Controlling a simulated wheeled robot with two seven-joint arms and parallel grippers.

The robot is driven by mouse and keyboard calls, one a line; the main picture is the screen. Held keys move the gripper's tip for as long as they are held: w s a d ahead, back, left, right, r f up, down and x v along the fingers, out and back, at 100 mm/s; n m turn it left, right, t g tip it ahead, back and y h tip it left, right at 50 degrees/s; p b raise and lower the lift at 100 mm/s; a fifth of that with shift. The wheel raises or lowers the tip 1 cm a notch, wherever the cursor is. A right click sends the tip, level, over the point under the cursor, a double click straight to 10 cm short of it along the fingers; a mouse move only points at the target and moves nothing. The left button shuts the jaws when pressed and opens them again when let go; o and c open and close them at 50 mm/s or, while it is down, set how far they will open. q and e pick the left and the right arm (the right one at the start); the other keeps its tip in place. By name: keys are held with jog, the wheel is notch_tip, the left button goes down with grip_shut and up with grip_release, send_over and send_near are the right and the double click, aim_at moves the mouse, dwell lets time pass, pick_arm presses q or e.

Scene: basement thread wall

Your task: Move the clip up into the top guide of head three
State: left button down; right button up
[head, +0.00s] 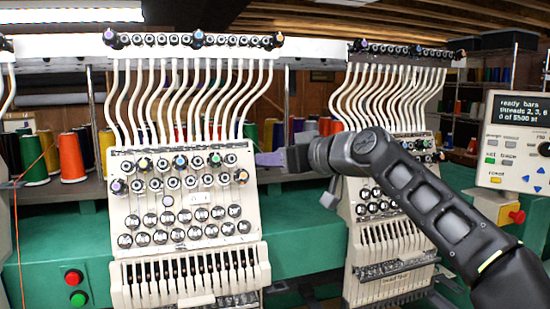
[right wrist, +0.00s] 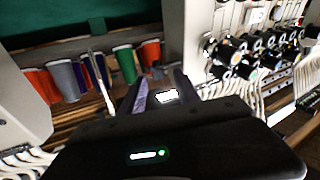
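My right gripper (head: 268,158) reaches in from the right and points left, in the gap between two white sewing heads. It is level with the upper knobs and apart from the left head (head: 218,285). In the right wrist view its two fingers (right wrist: 162,88) stand apart. A small bright white patch (right wrist: 167,96) shows between them; I cannot tell whether it is the clip. No clip is clearly seen elsewhere. Top guides sit on a rail above the left head (head: 172,40) and the right head (head: 400,49). I cannot read which is head three. My left gripper is out of view.
White thread tubes (head: 150,90) hang from the rail to each head. Thread cones (head: 72,158) stand on a shelf behind. A control panel (head: 515,140) is at the right. A green beam (head: 300,225) runs behind the heads.

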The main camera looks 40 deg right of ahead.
jog(key=s+r+b, duration=0.1)
jog(key=s+b, duration=0.1)
jog(key=s, duration=0.5)
jog(key=shift+s+d+r, duration=0.2)
jog(key=shift+s+r, duration=0.1)
jog(key=shift+s, duration=0.05)
dwell(0.4)
